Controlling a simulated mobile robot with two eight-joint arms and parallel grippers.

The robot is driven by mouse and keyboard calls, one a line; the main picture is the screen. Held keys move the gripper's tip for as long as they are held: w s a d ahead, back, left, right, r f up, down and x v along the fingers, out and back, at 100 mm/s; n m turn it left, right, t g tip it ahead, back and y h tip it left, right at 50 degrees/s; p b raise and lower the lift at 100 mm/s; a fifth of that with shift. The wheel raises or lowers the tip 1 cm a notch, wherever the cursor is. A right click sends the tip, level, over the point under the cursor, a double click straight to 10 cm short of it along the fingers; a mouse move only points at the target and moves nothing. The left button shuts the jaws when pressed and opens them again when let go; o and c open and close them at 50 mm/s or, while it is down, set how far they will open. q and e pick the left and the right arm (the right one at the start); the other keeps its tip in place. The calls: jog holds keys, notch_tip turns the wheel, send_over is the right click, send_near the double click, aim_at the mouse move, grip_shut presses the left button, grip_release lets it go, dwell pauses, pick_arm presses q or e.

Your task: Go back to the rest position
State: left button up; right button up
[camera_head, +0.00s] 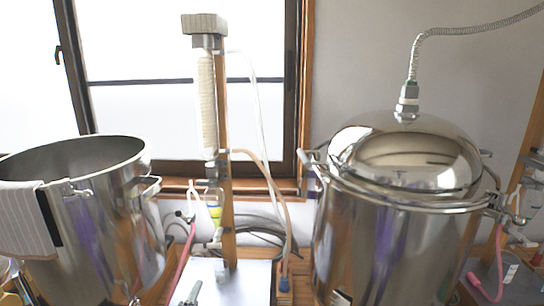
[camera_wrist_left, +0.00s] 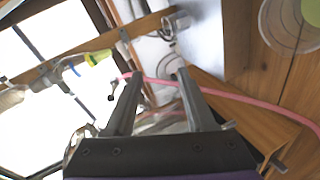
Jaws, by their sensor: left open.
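My left gripper (camera_wrist_left: 154,76) shows in the left wrist view with its two grey fingers apart. No object is clearly held between them. A pink hose (camera_wrist_left: 240,97) runs behind the fingertips, and a yellow-green connector (camera_wrist_left: 98,57) is up and left of them. In the head view, a small grey part at the bottom edge may belong to this gripper, but I cannot tell. My right gripper is not in view.
A large open steel pot (camera_head: 100,240) with a striped cloth (camera_head: 25,220) stands left. A lidded steel pot (camera_head: 395,245) with a ribbed hose (camera_head: 450,30) stands right. Between them rise a wooden post (camera_head: 225,130) and a wrapped column (camera_head: 206,100), before a window.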

aim_at(213, 247)
pick_arm(q)
jog(key=s+f+m+g+p, duration=0.2)
jog(key=s+f+m+g, duration=0.2)
jog(key=s+m, duration=0.3)
jog(key=s+d+f+m+g+p, duration=0.1)
jog(key=s+f+m+g, duration=0.3)
jog(key=s, duration=1.4)
jog(key=m, duration=0.4)
jog(key=shift+m+g+p, duration=0.3)
jog(key=shift+g+p, duration=0.05)
jog(key=shift+g, duration=0.05)
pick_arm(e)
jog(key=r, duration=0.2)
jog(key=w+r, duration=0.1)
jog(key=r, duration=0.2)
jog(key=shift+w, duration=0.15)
